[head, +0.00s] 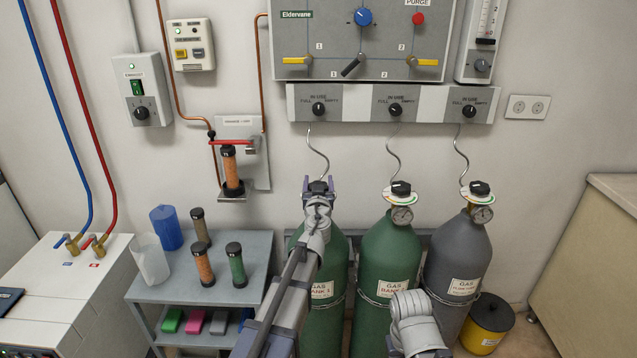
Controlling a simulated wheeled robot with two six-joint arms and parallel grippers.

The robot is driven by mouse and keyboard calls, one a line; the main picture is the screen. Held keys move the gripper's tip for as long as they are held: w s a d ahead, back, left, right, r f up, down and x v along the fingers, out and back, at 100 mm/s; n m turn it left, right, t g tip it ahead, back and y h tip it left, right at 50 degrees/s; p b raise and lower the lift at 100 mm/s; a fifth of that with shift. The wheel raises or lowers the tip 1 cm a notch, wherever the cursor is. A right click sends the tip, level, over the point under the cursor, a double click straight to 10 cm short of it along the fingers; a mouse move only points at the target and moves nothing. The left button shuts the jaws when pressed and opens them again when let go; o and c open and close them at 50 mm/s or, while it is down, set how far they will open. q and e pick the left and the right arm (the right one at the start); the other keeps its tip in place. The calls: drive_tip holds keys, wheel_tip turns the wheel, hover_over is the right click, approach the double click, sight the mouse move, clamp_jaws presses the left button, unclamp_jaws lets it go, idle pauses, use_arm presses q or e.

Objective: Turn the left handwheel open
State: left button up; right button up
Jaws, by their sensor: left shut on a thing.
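The left handwheel (318,187) is a dark knob on top of the left green gas cylinder (334,270), labelled GAS BANK 1. My left gripper (319,182) is at this handwheel, with its fingers on either side of it, shut on it. My left arm hides most of the valve and gauge below. The middle green cylinder (391,270) and the grey cylinder (458,262) stand to the right, each with a black handwheel and a gauge. My right arm shows at the bottom, in front of the middle cylinder; its gripper is not visible.
A grey shelf cart (262,246) with filter cartridges, a blue cup (166,227) and a clear cup (150,258) stands left of the cylinders. A gas panel (361,70) hangs above. A black and yellow bin (487,323) and a bench (592,250) are at right.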

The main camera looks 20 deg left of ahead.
use_arm(q)
drive_tip(key=c, duration=0.6)
drive_tip(key=shift+c, duration=0.2)
drive_tip(key=shift+y, duration=0.3)
drive_tip(key=n+g+y, duration=0.1)
drive_tip(key=y, duration=0.1)
drive_tip(key=n+g+y, duration=0.1)
drive_tip(key=n+y, duration=0.1)
drive_tip(key=shift+a, duration=0.35)
drive_tip(key=n+g+y, duration=0.2)
drive_tip(key=y, duration=0.1)
drive_tip(key=n+g+y, duration=0.1)
drive_tip(key=n+g, duration=0.1)
drive_tip(key=shift+s+a, duration=0.25)
drive_tip(key=shift+a, duration=0.1)
drive_tip(key=n+g+y, duration=0.2)
drive_tip(key=g, duration=0.1)
drive_tip(key=n+g+y, duration=0.1)
drive_tip(key=shift+s+a, duration=0.25)
drive_tip(key=shift+s, duration=0.15)
drive_tip(key=shift+s+a+n+g+y, duration=0.1)
drive_tip(key=shift+s+n+g+y, duration=0.15)
drive_tip(key=shift+n+g, duration=0.5)
drive_tip(key=shift+s+a+n+g+y, duration=0.1)
drive_tip(key=shift+s+n+g+y, duration=0.25)
drive_tip(key=shift+g, duration=0.7)
